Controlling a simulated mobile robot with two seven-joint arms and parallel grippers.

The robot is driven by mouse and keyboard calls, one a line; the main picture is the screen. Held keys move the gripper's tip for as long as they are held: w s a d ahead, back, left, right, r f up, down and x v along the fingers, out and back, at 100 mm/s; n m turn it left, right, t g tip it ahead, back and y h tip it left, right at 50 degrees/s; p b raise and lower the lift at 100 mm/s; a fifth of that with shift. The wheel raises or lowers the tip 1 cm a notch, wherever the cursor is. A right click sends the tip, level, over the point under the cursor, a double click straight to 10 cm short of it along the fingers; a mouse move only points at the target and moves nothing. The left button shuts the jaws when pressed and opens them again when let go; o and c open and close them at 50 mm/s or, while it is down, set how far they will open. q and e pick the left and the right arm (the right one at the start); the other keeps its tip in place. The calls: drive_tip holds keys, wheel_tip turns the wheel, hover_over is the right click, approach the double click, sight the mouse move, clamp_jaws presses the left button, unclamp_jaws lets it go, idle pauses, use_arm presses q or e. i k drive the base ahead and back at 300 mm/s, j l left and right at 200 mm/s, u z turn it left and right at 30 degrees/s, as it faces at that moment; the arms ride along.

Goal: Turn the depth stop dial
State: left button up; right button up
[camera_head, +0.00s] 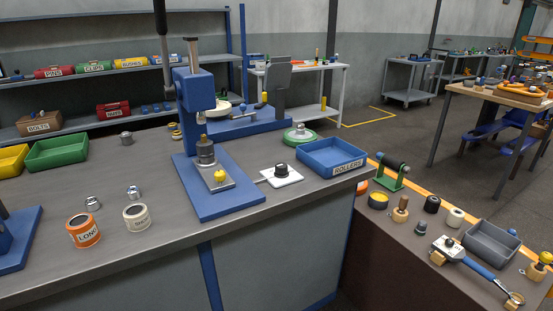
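A dark round knob (282,169) stands on a white square plate (290,179) on the grey bench, to the right of the blue press (196,90). It looks like the depth stop dial, but any marks on it are too small to read. A short piece at the plate's left side points toward the press base (221,205). On the press base is a grey plate with a dark stepped cylinder (205,152) and a small yellow part (220,176). Neither of my grippers is in view.
A blue tray (334,170) labelled ROLLERS stands just right of the knob. A green-rimmed round item (300,136) is behind it. Orange (83,232) and white (136,217) cups stand left of the press. The bench top in front of the knob is clear.

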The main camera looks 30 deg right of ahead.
sight(281, 168)
drive_tip(key=i+l+z, duration=0.1)
drive_tip(key=i+z, duration=0.15)
drive_tip(key=i, duration=0.25)
drive_tip(key=i+z, duration=0.25)
drive_tip(key=i, duration=0.2)
